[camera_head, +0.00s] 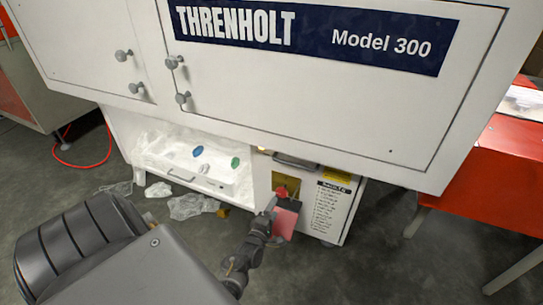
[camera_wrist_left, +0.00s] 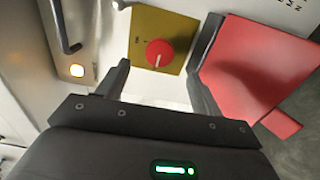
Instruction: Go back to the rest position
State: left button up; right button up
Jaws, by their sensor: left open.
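My left gripper (camera_head: 270,208) is low in front of the white cabinet's lower right part. In the left wrist view my left gripper (camera_wrist_left: 166,45) has its two dark fingers apart. A round red knob (camera_wrist_left: 159,53) on a yellow plate (camera_wrist_left: 146,24) shows between and beyond them, and I see no contact with it. The knob also shows in the head view (camera_head: 281,191). A red flap-like block (camera_wrist_left: 250,62) is right beside the right finger; whether they touch I cannot tell. My right gripper is not in view.
The white THRENHOLT cabinet (camera_head: 300,95) overhangs a lower bay with a white tray (camera_head: 196,176) holding small blue and green items. Clear crumpled film (camera_head: 190,206) lies on the floor. An orange-red table (camera_head: 490,165) stands at right. A lit button (camera_wrist_left: 77,70) and handle (camera_wrist_left: 62,25) are nearby.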

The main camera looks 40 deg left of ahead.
pick_arm(q)
jog(key=shift+s+d, duration=0.25)
jog(key=shift+s, duration=0.35)
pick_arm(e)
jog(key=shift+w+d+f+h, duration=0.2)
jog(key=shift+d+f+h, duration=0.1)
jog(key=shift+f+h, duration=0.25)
